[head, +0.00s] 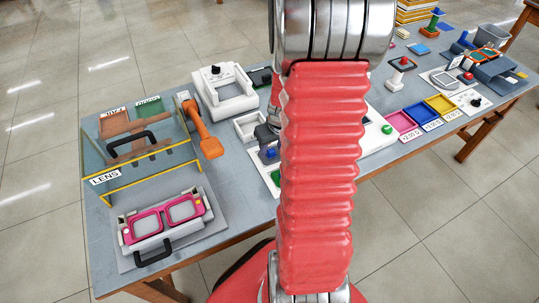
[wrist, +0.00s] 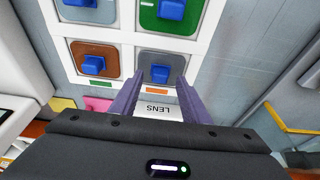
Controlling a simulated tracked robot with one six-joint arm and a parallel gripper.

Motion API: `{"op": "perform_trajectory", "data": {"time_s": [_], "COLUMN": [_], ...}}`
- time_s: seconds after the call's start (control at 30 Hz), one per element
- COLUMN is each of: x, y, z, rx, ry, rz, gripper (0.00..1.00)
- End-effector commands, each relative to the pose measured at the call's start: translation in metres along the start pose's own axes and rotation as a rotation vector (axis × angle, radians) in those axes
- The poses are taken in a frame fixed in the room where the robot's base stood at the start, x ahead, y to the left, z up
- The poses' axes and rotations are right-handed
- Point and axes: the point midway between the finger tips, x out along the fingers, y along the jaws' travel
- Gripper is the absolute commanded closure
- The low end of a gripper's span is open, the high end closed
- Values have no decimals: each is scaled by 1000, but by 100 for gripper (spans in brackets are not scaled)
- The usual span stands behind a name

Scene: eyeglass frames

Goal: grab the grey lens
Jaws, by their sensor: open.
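The grey lens (wrist: 149,60) is a square plate with a blue knob (wrist: 160,74) on top. It lies in the lower right cell of a white-framed tray (wrist: 127,40) in the wrist view. My gripper (wrist: 159,80) is open, its two purple-grey fingers on either side of the blue knob, empty. I cannot tell how far the fingertips are above the plate, or if they touch. A brown lens (wrist: 77,62) lies left of it and a green lens (wrist: 150,20) above it, each with a blue knob. In the head view my red arm hides most of the tray.
A clear box with yellow edges (head: 150,180) and pink glasses in a holder (head: 165,217) stand at the table's left. An orange-handled tool (head: 205,140) and a white fixture (head: 226,100) stand near the tray. Pink, blue and yellow bins (head: 402,121) are right of my arm.

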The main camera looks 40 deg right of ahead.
Motion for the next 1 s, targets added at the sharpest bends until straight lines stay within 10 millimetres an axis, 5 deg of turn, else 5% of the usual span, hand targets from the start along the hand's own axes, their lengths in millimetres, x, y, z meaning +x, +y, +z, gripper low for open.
{"op": "perform_trajectory", "data": {"time_s": [0.7, 1.0], "x": [9, 9], "y": [0, -1], "z": [0, 0], "rx": [-2, -2], "ry": [1, 1], "rz": [0, 0], "gripper": [58, 79]}}
